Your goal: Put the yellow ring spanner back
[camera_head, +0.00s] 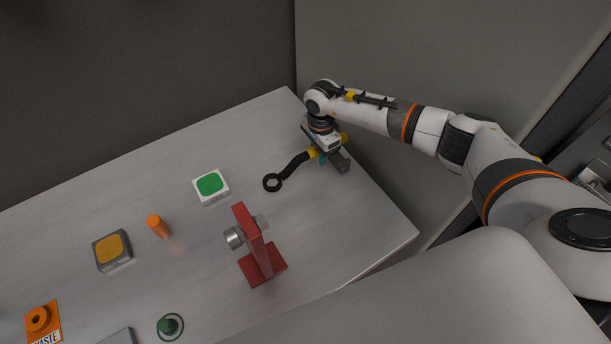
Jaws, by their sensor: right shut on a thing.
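The ring spanner (293,167) has a black shaft and a black ring end, with yellow on its handle. It lies at or just above the grey table's right part; I cannot tell whether it touches the top. My right gripper (323,157) is shut on the spanner's yellow handle, and the black ring end points left and toward the front. The fingers partly hide the handle. My left gripper is not in view.
A red stand (256,254) with a metal bolt stands near the table's front right.

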